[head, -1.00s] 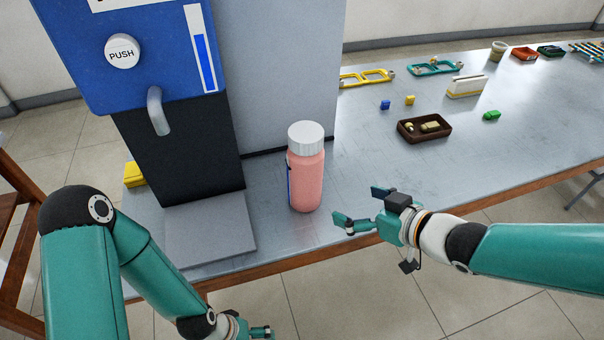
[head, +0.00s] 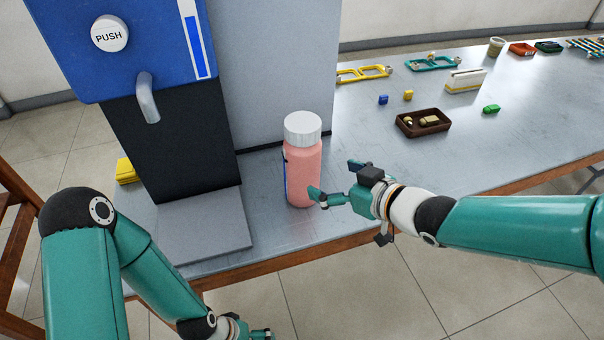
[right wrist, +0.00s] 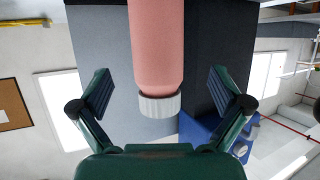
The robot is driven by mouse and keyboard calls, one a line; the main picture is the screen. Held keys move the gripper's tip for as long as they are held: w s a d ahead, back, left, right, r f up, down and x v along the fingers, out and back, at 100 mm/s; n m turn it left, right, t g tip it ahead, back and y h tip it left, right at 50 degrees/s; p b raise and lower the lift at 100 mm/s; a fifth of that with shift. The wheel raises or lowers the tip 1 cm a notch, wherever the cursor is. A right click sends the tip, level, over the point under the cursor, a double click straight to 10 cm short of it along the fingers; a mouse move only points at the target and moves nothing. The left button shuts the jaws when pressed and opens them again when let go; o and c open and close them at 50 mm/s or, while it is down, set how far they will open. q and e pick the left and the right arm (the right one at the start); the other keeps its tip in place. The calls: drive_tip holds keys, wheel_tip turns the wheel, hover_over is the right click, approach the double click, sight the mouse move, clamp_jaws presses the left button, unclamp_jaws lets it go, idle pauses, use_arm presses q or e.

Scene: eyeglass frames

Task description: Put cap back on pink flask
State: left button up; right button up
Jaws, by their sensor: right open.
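The pink flask (head: 304,176) stands upright on the grey table near its front edge. A white ribbed cap (head: 303,127) sits on its top. My right gripper (head: 334,180) is open and empty, right of the flask, with one fingertip overlapping its lower side in the head view; I cannot tell whether they touch. In the right wrist view the flask (right wrist: 157,50) and its cap (right wrist: 159,106) appear upside down, between the two spread fingers (right wrist: 163,90). My left gripper (head: 262,334) is low at the bottom edge, partly cut off, and its jaws are unclear.
A blue and black dispenser (head: 170,140) with a grey base plate (head: 205,228) stands left of the flask. A grey panel (head: 270,70) rises behind it. A brown tray (head: 423,121), small blocks and coloured frames lie farther right. Bare table lies right of the flask.

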sight(313, 171)
drive_tip(key=x, duration=0.5)
drive_tip(key=shift+w+a+f, duration=0.15)
drive_tip(key=shift+w+a, duration=0.1)
drive_tip(key=shift+f, duration=0.1)
drive_tip(key=shift+w+a+f+b, duration=0.2)
drive_tip(key=shift+w+b, duration=0.1)
drive_tip(key=x, duration=0.4)
drive_tip(key=shift+w+d+f, duration=0.1)
drive_tip(key=shift+w+f, duration=0.05)
drive_tip(key=shift+f, duration=0.05)
drive_tip(key=c, duration=1.7)
drive_tip(key=shift+r, duration=0.2)
drive_tip(key=shift+c, duration=0.4)
